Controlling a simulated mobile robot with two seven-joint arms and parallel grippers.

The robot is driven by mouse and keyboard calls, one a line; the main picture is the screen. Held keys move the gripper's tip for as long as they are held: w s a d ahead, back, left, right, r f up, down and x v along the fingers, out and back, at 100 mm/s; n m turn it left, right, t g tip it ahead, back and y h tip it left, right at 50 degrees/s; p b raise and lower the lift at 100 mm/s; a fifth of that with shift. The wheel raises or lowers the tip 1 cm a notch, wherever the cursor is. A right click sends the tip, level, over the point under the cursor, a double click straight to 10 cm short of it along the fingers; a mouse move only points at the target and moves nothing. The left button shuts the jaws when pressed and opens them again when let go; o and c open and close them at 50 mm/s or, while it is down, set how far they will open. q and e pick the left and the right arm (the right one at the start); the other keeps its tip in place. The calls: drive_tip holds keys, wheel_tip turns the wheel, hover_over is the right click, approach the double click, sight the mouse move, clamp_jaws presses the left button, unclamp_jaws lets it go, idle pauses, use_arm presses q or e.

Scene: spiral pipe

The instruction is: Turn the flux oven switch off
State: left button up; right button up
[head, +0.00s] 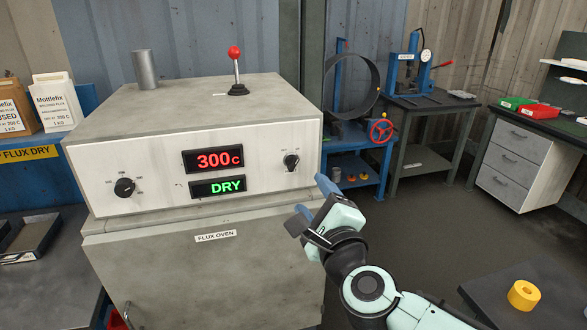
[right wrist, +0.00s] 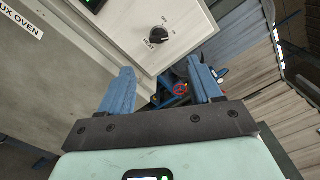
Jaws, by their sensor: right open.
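The flux oven (head: 205,268) is a grey-white cabinet with a control panel. A black knob (head: 291,161) sits at the panel's right end and also shows in the right wrist view (right wrist: 159,35), beyond the fingers. A second black knob (head: 124,187) is at the left end. A lever with a red ball (head: 234,52) stands upright on top. My left gripper is out of view.
A metal pipe (head: 145,70) stands on the oven top. Flux boxes (head: 55,102) are at left. A blue stand with a red handwheel (head: 381,130) is behind.

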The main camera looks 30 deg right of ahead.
sight(294, 166)
drive_tip(key=x, duration=1.2)
drive_tip(key=shift+w, duration=0.2)
drive_tip(key=shift+p, duration=0.3)
drive_tip(key=c, duration=1)
